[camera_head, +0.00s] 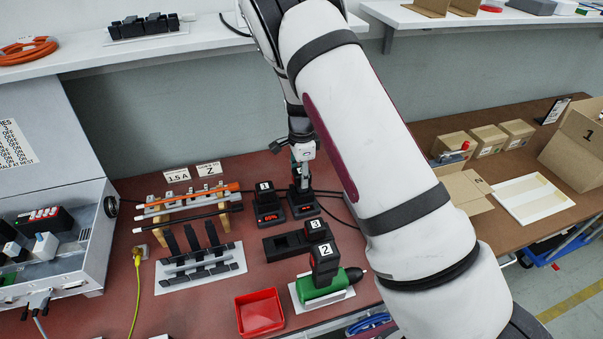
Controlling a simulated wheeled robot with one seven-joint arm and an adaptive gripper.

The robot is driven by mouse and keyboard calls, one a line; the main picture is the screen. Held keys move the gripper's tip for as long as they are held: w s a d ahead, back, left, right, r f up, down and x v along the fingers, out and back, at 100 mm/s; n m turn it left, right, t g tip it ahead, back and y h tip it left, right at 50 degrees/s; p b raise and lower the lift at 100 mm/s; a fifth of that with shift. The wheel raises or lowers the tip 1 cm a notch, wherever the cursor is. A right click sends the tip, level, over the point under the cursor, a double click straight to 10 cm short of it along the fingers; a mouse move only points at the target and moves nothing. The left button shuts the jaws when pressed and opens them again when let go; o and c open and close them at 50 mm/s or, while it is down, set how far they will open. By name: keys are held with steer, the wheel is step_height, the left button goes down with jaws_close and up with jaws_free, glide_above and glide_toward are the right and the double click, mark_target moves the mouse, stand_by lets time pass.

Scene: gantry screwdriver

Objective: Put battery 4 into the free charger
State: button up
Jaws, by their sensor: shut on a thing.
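My gripper (301,166) points down over the right-hand charger (304,210) and is shut on a dark battery (299,182). The battery is upright, at or just above the charger; I cannot tell whether it is seated. Its number is hidden, and my fingers are small and partly lost against it. The left-hand charger (269,218) stands beside it, with a labelled battery (265,189) in it and a red display lit.
A black holder (284,246) bears another labelled battery (315,229). In front, a green screwdriver (320,287) carries battery 2 (324,262). A red tray (260,313), a black-pronged rack (201,268) and a rod stand (188,205) lie left. Cartons (487,139) stand right.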

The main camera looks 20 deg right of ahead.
steer(key=shift+f+b, duration=0.65)
steer(key=shift+f, duration=0.9)
stand_by(1.4)
steer(key=o, duration=1.4)
steer(key=shift+r, duration=0.1)
steer(key=shift+r+p, duration=0.75)
steer(key=shift+r, duration=1.9)
